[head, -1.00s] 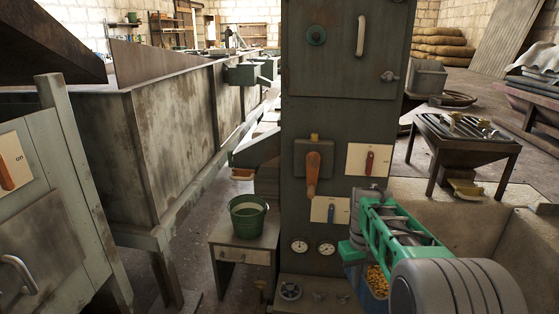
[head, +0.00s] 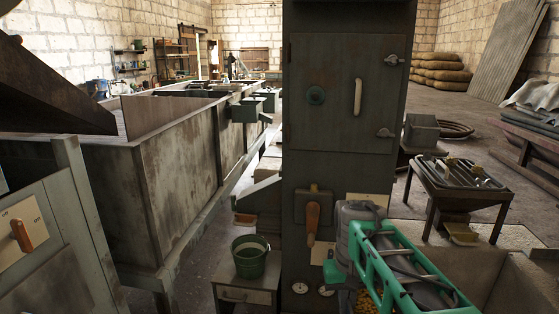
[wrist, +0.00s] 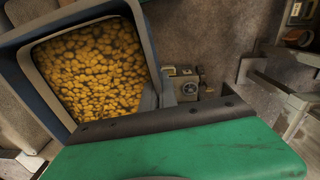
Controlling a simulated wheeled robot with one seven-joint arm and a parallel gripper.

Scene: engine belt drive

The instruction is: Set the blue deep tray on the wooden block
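The blue deep tray (wrist: 40,96) is full of yellow, grain-like pieces and shows at the upper left of the wrist view. My gripper (wrist: 165,118) is at its near rim and appears shut on it. In the head view my green gripper (head: 338,276) is at the lower right, in front of the cabinet. Only some yellow contents of the tray show under it; most of the tray is hidden by my arm and the picture's edge. I cannot make out the wooden block in either view.
A tall dark cabinet (head: 345,100) with handles stands just behind my gripper. A green bucket (head: 250,258) stands on a small table (head: 232,294) to its left. A low stand (head: 462,188) with tools is at the right. A long metal trough (head: 175,175) runs along the left.

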